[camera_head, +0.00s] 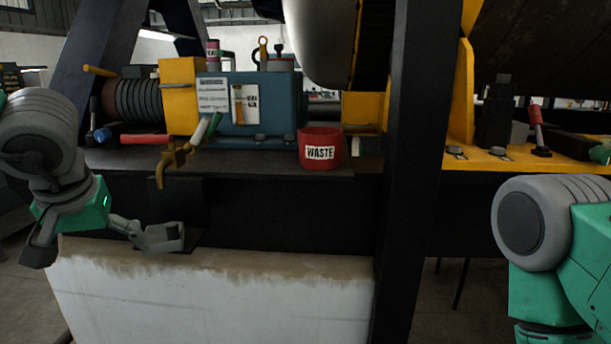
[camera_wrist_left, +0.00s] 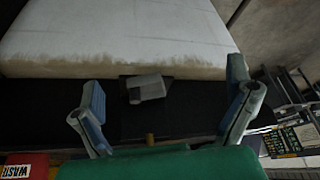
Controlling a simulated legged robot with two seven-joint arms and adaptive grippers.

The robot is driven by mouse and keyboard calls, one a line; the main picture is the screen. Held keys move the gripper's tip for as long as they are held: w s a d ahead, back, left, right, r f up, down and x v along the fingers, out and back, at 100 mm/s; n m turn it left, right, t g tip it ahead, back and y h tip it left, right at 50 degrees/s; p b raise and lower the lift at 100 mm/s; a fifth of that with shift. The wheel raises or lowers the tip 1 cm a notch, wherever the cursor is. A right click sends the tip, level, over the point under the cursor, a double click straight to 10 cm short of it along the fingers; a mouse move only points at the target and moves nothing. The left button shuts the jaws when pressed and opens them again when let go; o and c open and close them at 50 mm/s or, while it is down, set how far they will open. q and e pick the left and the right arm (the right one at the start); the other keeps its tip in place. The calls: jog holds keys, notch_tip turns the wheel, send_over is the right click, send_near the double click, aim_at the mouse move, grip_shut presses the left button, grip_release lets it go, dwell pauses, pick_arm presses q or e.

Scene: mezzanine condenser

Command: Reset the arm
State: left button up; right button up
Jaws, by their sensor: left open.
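My left arm comes in from the left in the head view. Its green and grey left gripper (camera_head: 108,248) hangs in front of the black bench, below the bench top. The fingers are spread wide apart with nothing between them. In the left wrist view, the two blue-grey fingers of the left gripper (camera_wrist_left: 165,78) stand apart, in front of the dark bench side and the pale block. My right arm (camera_head: 550,235) shows only as a grey joint and green link at the right edge. Its gripper is out of view.
The black bench top (camera_head: 260,165) carries a blue pump unit (camera_head: 270,105), a red waste bin (camera_head: 320,150) and a brass valve (camera_head: 172,160) with a green-white handle. A dark post (camera_head: 410,170) stands right of centre. A pale block (camera_head: 210,300) lies below. A small grey block (camera_wrist_left: 146,89) shows between the fingers' lines.

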pick_arm(q)
notch_tip(320, 180, down, 24)
jog(key=s+a+m+y+b, duration=0.1)
jog(key=a+y+b, duration=0.1)
jog(key=a+y, duration=0.1)
jog(key=s+d+f+m+g+h+b, duration=0.1)
jog(key=s+d+f+g+h, duration=0.1)
jog(key=s+f, duration=0.8)
jog(key=s+d+f+m+g+h+b, duration=0.1)
jog(key=s+d+f+m+h+b, duration=0.1)
jog(key=s+f, duration=0.9)
jog(key=s+d+h, duration=0.1)
jog(key=s, duration=0.2)
jog(key=shift+d+g, duration=0.35)
jog(key=shift+g, duration=0.05)
pick_arm(e)
jog(key=f, duration=0.5)
jog(key=shift+w+f, duration=0.2)
jog(key=shift+w, duration=0.2)
